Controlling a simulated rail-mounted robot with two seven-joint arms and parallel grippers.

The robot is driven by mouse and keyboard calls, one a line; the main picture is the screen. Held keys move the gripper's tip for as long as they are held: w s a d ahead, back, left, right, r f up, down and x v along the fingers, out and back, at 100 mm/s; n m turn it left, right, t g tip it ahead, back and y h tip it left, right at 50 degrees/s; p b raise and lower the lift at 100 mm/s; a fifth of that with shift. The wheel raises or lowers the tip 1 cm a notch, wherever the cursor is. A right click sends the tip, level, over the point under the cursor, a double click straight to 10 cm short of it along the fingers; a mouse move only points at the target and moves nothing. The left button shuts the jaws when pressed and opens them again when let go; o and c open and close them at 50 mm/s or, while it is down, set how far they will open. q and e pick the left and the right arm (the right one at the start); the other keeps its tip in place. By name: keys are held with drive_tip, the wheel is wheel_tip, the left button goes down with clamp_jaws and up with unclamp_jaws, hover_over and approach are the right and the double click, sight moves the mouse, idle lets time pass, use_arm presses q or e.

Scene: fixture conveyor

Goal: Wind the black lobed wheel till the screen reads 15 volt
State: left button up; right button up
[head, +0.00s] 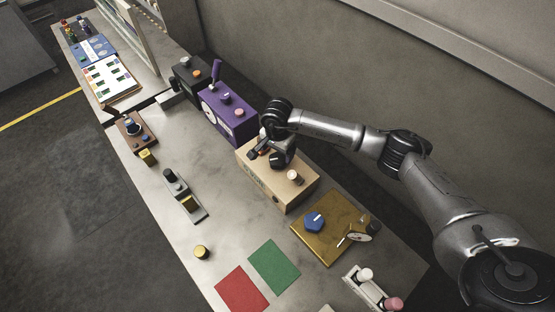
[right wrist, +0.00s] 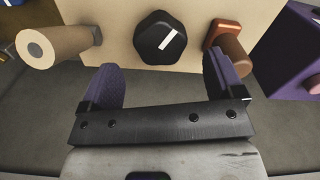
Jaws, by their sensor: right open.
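The black lobed wheel (right wrist: 160,38), with a white pointer line slanting up to the right, is on the top face of a tan box (right wrist: 110,18). In the head view the tan box (head: 262,183) stands mid-bench; there the wheel is hard to separate from my dark gripper. My right gripper (right wrist: 162,85) is open and empty. In the right wrist view its two fingers are spread wide below the wheel on either side, and I see no contact. The right gripper (head: 268,153) is low over the box in the head view. I cannot make out a screen reading. My left gripper is out of view.
A cream knob (right wrist: 45,45) and a brown knob (right wrist: 232,56) flank the wheel. A purple box (head: 228,115) stands to the left, and a gold plate with a blue knob (head: 313,222) to the right. Red (head: 240,290) and green (head: 274,267) mats lie in front.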

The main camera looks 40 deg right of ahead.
sight(277, 159)
wheel_tip(277, 159, down, 5)
drive_tip(key=shift+r, duration=0.1)
drive_tip(key=shift+f, duration=0.7)
drive_tip(key=shift+c, duration=0.3)
drive_tip(key=c, duration=0.9)
drive_tip(key=shift+o, duration=0.2)
